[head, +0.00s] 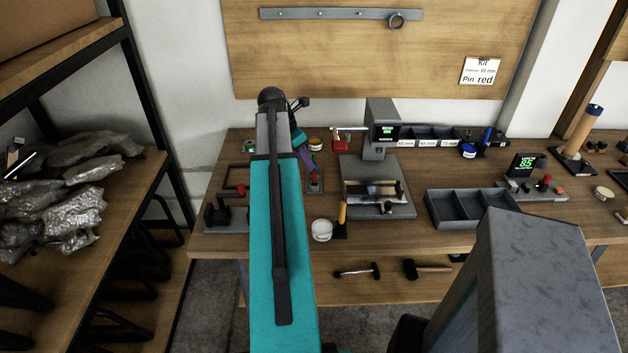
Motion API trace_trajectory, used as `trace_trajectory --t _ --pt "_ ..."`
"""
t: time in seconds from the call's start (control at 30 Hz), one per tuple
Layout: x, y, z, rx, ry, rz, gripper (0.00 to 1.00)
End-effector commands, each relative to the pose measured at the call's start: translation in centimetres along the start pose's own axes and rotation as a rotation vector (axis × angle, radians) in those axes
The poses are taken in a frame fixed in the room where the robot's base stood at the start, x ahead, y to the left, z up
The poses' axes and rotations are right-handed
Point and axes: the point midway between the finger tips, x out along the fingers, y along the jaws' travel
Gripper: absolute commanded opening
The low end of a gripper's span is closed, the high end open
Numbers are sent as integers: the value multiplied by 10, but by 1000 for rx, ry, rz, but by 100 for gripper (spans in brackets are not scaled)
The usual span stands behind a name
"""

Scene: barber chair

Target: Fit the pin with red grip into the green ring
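My arm reaches over the bench, and its dark wrist (299,104) bends down behind the upper link. The gripper end is small and partly hidden there, beside a red-topped piece (315,143) on a small grey stand. I cannot tell whether its fingers are open or shut, or whether they touch that piece. Another upright red grip (241,190) shows at the bench's left, in or beside a dark holder. A small round piece with green and red (249,146) lies at the back left; I cannot tell whether it is the green ring.
The wooden bench (385,238) holds a grey press-like device (379,112), an empty-looking divided tray (470,208), a white tub (322,230) and a yellow-handled tool (342,214). A card (481,71) reads "Pin red". Shelving (130,190) stands left.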

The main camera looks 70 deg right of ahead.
Motion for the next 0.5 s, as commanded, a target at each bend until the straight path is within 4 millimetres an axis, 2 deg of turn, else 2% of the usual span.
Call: trace_trajectory --t 0.3,0.5 --pt "32 1 0 -1 0 0 34" --pt "40 0 -1 -1 0 1 34"
